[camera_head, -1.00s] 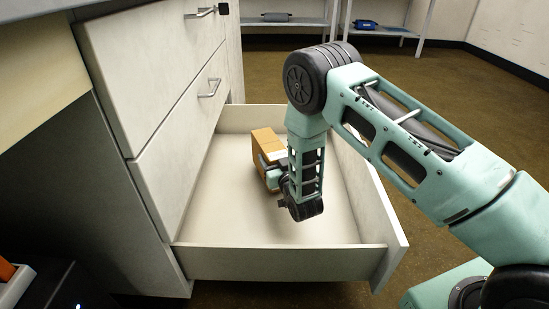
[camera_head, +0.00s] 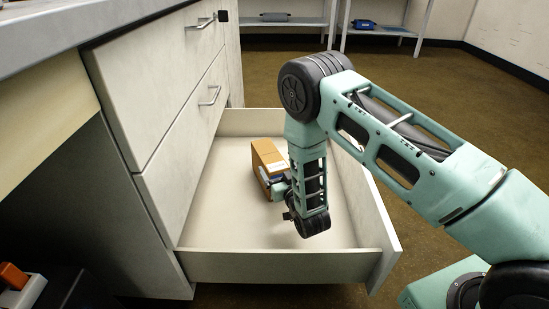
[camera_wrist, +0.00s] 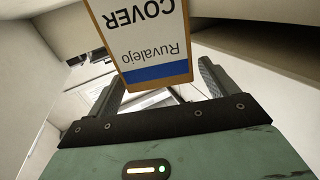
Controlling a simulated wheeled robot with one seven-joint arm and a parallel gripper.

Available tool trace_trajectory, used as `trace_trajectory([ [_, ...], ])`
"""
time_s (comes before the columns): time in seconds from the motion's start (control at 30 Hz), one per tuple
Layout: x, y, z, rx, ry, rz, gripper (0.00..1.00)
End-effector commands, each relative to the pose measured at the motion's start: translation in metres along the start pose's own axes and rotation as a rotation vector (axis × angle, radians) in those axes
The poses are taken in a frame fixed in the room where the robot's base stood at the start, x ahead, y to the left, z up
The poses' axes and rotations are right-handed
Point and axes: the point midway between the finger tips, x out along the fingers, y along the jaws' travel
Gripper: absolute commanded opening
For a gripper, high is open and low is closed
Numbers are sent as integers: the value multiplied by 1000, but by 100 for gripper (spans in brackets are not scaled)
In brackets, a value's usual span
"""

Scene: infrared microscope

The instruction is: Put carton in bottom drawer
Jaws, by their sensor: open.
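The carton (camera_head: 266,162) is an orange-brown box inside the open bottom drawer (camera_head: 220,235), towards its back. In the wrist view the carton (camera_wrist: 145,45) shows a white label with a blue band and upside-down print. My gripper (camera_head: 277,189) is inside the drawer at the near side of the carton. In the wrist view my gripper (camera_wrist: 160,92) has its two fingers apart, one on each side of the carton's near end. I cannot tell whether either finger touches it. My wrist hides part of the drawer floor.
Two shut drawers with metal handles (camera_head: 210,95) are above the open one, under a counter (camera_head: 80,35). The drawer's right wall (camera_head: 365,205) stands close to my arm. Shelves (camera_head: 380,30) stand at the back. Floor to the right is clear.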

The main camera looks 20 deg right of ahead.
Motion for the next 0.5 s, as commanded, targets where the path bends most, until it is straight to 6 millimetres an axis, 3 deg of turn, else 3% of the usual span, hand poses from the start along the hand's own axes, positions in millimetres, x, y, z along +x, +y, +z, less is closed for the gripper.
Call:
trace_trajectory([
  [0.2, -27, 0, -1, -1, -2, 1, 85],
  [0.5, -30, 0, 0, 0, 1, 0, 85],
])
